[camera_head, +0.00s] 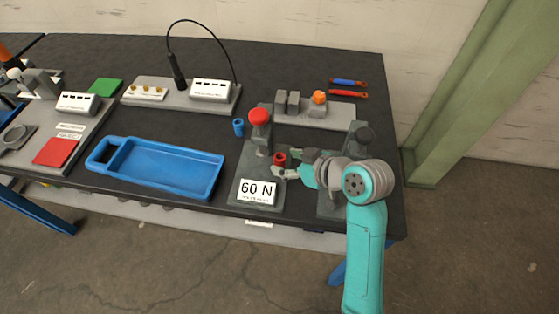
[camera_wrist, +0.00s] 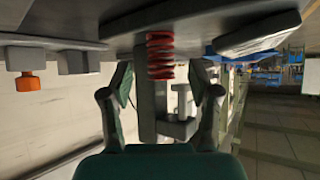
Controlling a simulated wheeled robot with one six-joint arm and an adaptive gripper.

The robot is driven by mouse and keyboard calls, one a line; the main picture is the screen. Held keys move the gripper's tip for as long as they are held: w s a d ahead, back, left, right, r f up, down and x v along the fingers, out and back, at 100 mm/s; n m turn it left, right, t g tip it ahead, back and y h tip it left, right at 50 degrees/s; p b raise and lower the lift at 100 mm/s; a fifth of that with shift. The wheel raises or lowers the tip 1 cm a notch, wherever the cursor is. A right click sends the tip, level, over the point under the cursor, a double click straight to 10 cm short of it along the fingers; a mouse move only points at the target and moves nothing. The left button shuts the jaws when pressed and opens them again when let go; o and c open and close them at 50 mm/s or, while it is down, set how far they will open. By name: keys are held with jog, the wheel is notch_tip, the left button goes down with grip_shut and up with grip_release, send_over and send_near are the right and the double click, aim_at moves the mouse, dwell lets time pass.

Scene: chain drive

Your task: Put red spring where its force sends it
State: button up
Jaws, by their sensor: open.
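The red spring (camera_head: 280,158) stands upright at the right edge of the grey press stand with the red knob (camera_head: 259,117). The stand's front sign reads 60 N (camera_head: 257,192). My gripper (camera_head: 293,164) reaches in from the right, its fingers open near the spring. In the wrist view, which is upside down, the red spring (camera_wrist: 160,57) lies between and just beyond the open fingertips (camera_wrist: 160,84). I cannot tell if either finger touches it. A green pad (camera_head: 104,87) and a red pad (camera_head: 55,151) lie at the left.
A blue tray (camera_head: 97,156) lies left of the stand. A small blue cylinder (camera_head: 238,127) stands behind it. A grey rack with an orange knob (camera_head: 319,97) is at the back, with red and blue tools (camera_head: 348,94) beside it.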

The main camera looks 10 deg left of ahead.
aim_at(285, 161)
jog(key=shift+x, duration=1.8)
jog(key=shift+s, duration=0.1)
grip_shut()
jog(key=shift+r, duration=0.1)
